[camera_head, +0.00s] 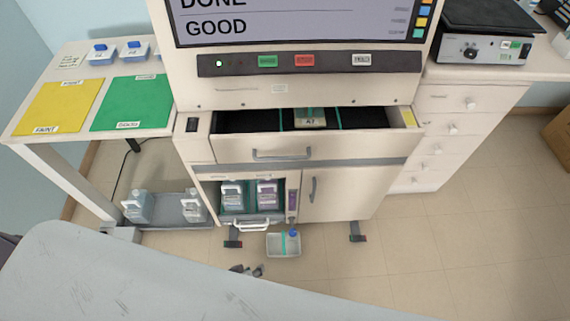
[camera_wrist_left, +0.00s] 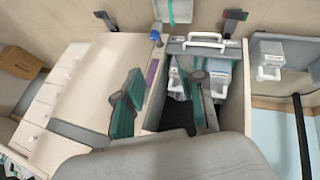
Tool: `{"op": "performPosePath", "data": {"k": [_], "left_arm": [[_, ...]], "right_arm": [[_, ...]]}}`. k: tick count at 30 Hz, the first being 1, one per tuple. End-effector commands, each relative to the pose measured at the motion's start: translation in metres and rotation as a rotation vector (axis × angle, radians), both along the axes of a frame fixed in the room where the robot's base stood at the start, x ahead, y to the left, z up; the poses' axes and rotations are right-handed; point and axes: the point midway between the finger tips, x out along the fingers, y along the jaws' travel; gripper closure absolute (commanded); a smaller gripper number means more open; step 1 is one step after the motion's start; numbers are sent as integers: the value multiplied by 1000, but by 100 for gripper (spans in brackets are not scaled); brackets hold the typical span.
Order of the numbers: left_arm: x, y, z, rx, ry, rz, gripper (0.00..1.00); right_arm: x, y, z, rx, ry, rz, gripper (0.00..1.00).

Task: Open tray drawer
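The wide upper drawer (camera_head: 235,148) of the white staining machine stands partly open in the head view. Its dark interior shows, with a small labelled tray (camera_head: 311,123) and green dividers inside. A silver bar handle (camera_head: 282,155) is on its front. The dark fingertips of my left gripper (camera_head: 252,270) show past my grey arm, low in the picture and apart from that handle. In the left wrist view the two fingers of my left gripper (camera_wrist_left: 165,88) are spread, with nothing held between them. My right gripper is not in view.
Below is an open compartment with bottles (camera_head: 268,194), a lower handle (camera_head: 254,225) and a closed door (camera_head: 340,192). A small tray (camera_head: 284,245) sits near the floor in front. A side table with yellow (camera_head: 60,105) and green mats stands left; a white drawer cabinet (camera_head: 440,150) stands right.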

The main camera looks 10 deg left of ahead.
Motion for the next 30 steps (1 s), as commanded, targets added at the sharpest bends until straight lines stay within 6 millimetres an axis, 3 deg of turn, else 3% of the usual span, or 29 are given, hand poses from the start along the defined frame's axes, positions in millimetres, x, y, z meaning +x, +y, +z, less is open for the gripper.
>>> {"op": "performPosePath", "data": {"k": [1,3,6,9,12,15,22,30], "left_arm": [[35,-9,9,-98,-86,106,61],[78,-14,46,-250,-195,251,61],[124,-15,104,-473,-334,419,61],[151,-11,158,-671,-440,535,61],[163,-5,199,-816,-508,603,61],[169,-1,223,-897,-545,635,61],[190,-2,231,-927,-558,645,61],[246,-9,219,-925,-557,642,61]], "right_arm": [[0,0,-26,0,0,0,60],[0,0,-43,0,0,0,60],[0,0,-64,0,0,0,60],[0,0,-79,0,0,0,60],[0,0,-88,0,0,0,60],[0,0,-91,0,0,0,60],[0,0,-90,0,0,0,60],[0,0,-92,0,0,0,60]]}}
